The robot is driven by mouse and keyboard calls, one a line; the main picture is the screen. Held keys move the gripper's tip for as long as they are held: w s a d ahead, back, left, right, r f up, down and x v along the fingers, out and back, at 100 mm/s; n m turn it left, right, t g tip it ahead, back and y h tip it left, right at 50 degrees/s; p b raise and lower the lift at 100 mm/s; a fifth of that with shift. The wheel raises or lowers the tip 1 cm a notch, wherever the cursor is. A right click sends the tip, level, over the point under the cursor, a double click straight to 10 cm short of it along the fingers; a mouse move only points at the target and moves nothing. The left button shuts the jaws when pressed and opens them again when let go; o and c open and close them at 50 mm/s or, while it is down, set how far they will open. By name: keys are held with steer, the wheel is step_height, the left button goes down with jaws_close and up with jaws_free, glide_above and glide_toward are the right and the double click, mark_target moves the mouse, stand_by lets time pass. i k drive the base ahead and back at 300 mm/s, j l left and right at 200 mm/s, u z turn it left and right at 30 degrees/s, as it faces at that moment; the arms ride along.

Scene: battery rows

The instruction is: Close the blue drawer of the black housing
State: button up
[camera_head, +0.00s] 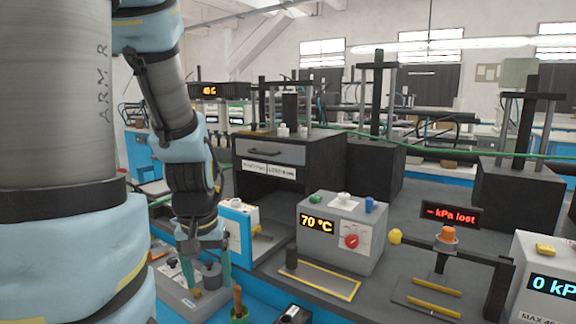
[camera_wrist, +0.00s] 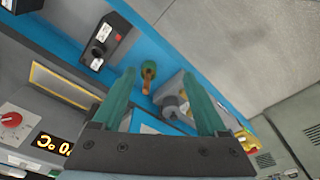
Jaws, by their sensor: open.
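The black housing (camera_head: 320,165) stands behind the front row of devices in the head view. A grey drawer front (camera_head: 285,153) with a dark bar handle (camera_head: 268,154) shows in its upper part, above a white label. I cannot tell how far this drawer stands out. The open fingers also show in the wrist view (camera_wrist: 158,76). The housing is not recognisable there.
A grey device with dark knobs (camera_head: 180,293) lies below my gripper, beside an orange-handled item in a green holder (camera_head: 238,306). A grey 70 °C box (camera_head: 323,255) stands right of the blue-framed box. A black switch box (camera_wrist: 106,41) lies near the blue edge.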

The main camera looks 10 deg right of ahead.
mark_target(246, 252)
steer(key=l+u, duration=0.1)
steer(key=u, duration=0.3)
steer(key=l+u, duration=0.1)
steer(key=u, duration=0.35)
steer(key=l+u, duration=0.1)
steer(key=u, duration=0.3)
steer(key=k+u, duration=0.1)
steer(key=u, duration=0.3)
steer(key=k+l+u, duration=0.15)
steer(key=k+l, duration=0.15)
steer(key=l, duration=0.1)
